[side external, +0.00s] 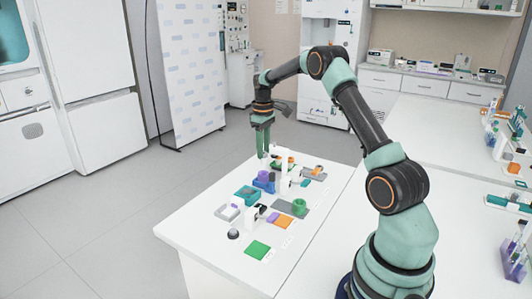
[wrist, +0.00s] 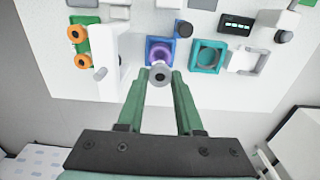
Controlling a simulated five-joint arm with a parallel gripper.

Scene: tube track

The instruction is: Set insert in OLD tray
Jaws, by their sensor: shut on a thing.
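My gripper (wrist: 160,78) is shut on a small grey-white round insert (wrist: 160,75) with a dark hole in its middle, at the fingertips. In the side view, my gripper (side external: 263,154) points down over the far end of the table. In the wrist view, a blue square tray (wrist: 148,48) with a purple round piece (wrist: 159,52) lies just beyond the held insert. A teal square tray (wrist: 195,64) with a round recess is to its right, and a pale grey tray (wrist: 232,62) is further right. I cannot read which is the OLD tray.
A white upright block (wrist: 104,48) with a peg stands left of the blue tray, beside a green plate (wrist: 82,22) with orange rings. A dark knob (wrist: 183,29) and a black display unit (wrist: 236,24) lie beyond. The green square (side external: 257,249) is at the near end.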

